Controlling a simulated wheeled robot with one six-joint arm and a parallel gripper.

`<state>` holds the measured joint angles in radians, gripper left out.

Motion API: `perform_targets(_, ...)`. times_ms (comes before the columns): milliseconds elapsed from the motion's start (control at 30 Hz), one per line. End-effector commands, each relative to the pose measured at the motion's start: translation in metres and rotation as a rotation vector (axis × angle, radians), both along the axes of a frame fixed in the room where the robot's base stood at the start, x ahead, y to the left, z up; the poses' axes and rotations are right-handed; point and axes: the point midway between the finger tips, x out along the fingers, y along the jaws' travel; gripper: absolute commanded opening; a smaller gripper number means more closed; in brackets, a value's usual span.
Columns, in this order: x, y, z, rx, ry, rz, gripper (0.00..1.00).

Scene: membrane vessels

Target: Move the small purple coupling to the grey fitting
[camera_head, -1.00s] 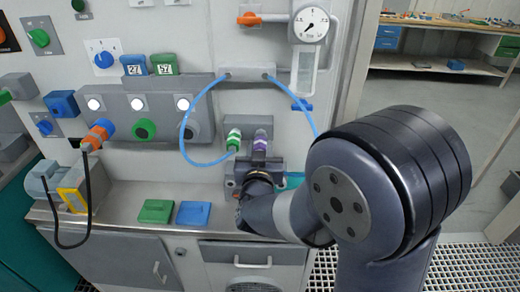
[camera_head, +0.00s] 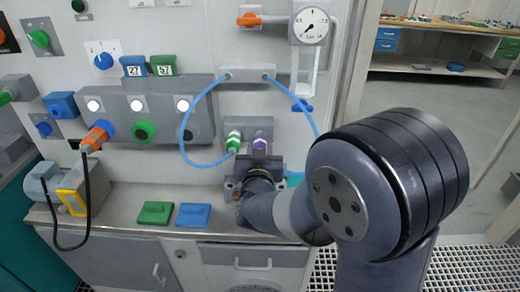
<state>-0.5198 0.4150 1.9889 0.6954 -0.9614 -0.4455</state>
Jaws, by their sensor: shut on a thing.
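The small purple coupling (camera_head: 260,140) is upright at the grey block on the panel, beside a green-and-white coupling (camera_head: 234,140). My gripper (camera_head: 260,161) is directly below and in front of the purple coupling and is shut on it. The fingertips are small and partly hidden by the gripper body. Blue tubing (camera_head: 184,120) loops from the grey bar above; one end runs to the green-and-white coupling, and the other passes down behind my arm. I cannot tell which grey part is the grey fitting; a grey block (camera_head: 235,124) sits behind the couplings.
Green (camera_head: 155,212) and blue (camera_head: 193,214) blocks lie on the bench left of my arm. A grey pump (camera_head: 42,183) with a black cable stands further left.

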Motion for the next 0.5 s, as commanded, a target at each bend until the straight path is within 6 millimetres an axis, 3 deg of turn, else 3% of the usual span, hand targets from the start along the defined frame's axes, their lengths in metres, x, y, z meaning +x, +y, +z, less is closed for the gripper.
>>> perform_targets(33,0.0013,-0.0001,0.0000,0.000,-0.001,0.000,0.00)
perform_targets(67,0.0012,0.0000,0.0002,0.000,-0.001,0.000,0.34)
perform_targets(333,0.0009,-0.0001,0.0001,0.000,0.000,0.000,0.56)
perform_targets(500,0.0008,-0.0002,0.0000,0.000,0.000,-0.001,0.57)
